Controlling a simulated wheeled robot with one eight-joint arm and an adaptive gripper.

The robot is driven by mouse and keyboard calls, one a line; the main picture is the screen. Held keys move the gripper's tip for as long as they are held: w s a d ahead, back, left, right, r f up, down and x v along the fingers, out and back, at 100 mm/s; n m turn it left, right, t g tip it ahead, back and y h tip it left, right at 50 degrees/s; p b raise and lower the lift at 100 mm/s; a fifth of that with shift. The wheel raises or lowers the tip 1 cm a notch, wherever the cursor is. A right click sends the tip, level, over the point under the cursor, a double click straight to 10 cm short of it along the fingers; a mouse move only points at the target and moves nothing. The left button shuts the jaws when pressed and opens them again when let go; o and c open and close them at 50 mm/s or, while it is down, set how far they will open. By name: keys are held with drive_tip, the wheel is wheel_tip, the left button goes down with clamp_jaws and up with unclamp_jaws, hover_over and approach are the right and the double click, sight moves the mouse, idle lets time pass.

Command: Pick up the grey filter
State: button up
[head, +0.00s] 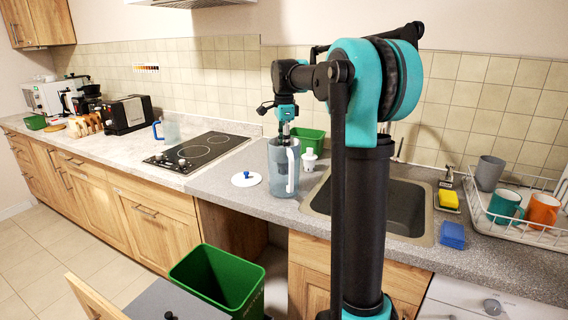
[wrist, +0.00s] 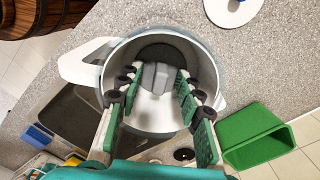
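The grey filter (wrist: 157,78) shows in the wrist view as a grey block inside a clear, grey-tinted jug (wrist: 207,66). The jug (head: 283,172) stands upright on the counter in the head view, its handle towards the right. My gripper (wrist: 159,72) reaches down into the jug's mouth. Its two green-padded fingers are apart, one on each side of the filter; I see no clear contact with it. In the head view my gripper (head: 286,129) is over the jug, and the filter is not clearly visible there.
A white lid with a blue knob (head: 246,179) lies left of the jug. A small white item (head: 310,160) and a green container (head: 308,138) stand behind it. The sink (head: 405,208) is to the right. A green bin (head: 218,279) stands below the counter.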

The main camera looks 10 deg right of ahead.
drive_tip(key=shift+c, duration=0.6)
clamp_jaws()
wheel_tip(320, 180, up, 20)
idle(0.6)
